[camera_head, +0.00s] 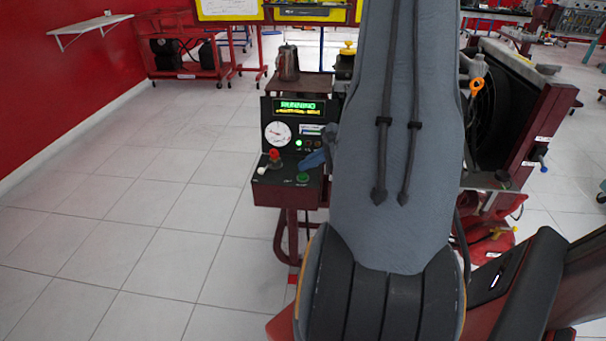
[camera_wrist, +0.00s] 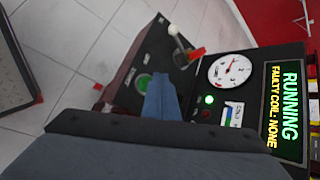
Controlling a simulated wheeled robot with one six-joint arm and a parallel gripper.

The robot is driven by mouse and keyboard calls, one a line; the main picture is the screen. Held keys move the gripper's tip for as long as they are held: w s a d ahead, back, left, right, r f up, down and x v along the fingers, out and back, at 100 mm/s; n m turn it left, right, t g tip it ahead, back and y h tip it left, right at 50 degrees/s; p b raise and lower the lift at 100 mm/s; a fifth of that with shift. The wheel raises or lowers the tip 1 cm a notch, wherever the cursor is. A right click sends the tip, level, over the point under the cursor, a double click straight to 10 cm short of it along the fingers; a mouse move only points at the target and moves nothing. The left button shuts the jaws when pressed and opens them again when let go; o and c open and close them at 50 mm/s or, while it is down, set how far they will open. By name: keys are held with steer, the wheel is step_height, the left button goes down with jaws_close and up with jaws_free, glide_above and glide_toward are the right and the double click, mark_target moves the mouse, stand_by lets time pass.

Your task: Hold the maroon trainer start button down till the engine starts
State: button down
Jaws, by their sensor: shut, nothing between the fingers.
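The maroon trainer's control box (camera_head: 268,193) stands left of my arm in the head view. Its green button (camera_head: 303,178) is on the sloping front panel; it also shows in the wrist view (camera_wrist: 143,82). My gripper (camera_head: 312,160) is shut and empty, its blue-grey tip just above and behind the button in the head view. In the wrist view the gripper tip (camera_wrist: 158,88) lies beside the button, which is uncovered; I cannot tell if they touch. The display (camera_head: 300,108) reads RUNNING, and in the wrist view (camera_wrist: 285,105) also FAULTY COIL: NONE. A small green lamp (camera_wrist: 208,99) is lit.
A red switch (camera_head: 274,154) and a white knob (camera_head: 262,170) stand up from the panel's left side. A round gauge (camera_head: 278,133) is behind them. A metal jug (camera_head: 287,63) stands behind the box. The tiled floor (camera_head: 130,220) to the left is clear.

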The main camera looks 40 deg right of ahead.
mark_target(307, 176)
steer(key=shift+r, duration=0.1)
steer(key=shift+r+p, duration=1.6)
steer(key=shift+r, duration=0.9)
steer(key=s+a+r+n+g+y, duration=0.1)
steer(key=a+r+n+g, duration=0.2)
steer(key=a, duration=0.7)
steer(key=s+a+r+n+g+y, duration=0.1)
steer(key=s+a+r+n+g, duration=0.1)
steer(key=a+n, duration=0.6)
steer(key=s+a+r+n+g+h+p, duration=0.1)
steer(key=s+a+r+n+h, duration=0.1)
steer(key=s+a+n, duration=0.3)
steer(key=s+a+r+n+g+h, duration=0.2)
steer(key=s+a+n, duration=0.4)
steer(key=a, duration=0.4)
steer(key=shift+s+a+r+n+g+h+p, duration=0.2)
steer(key=shift+s+r+n+g+h+p, duration=0.15)
steer(key=shift+r+h, duration=0.4)
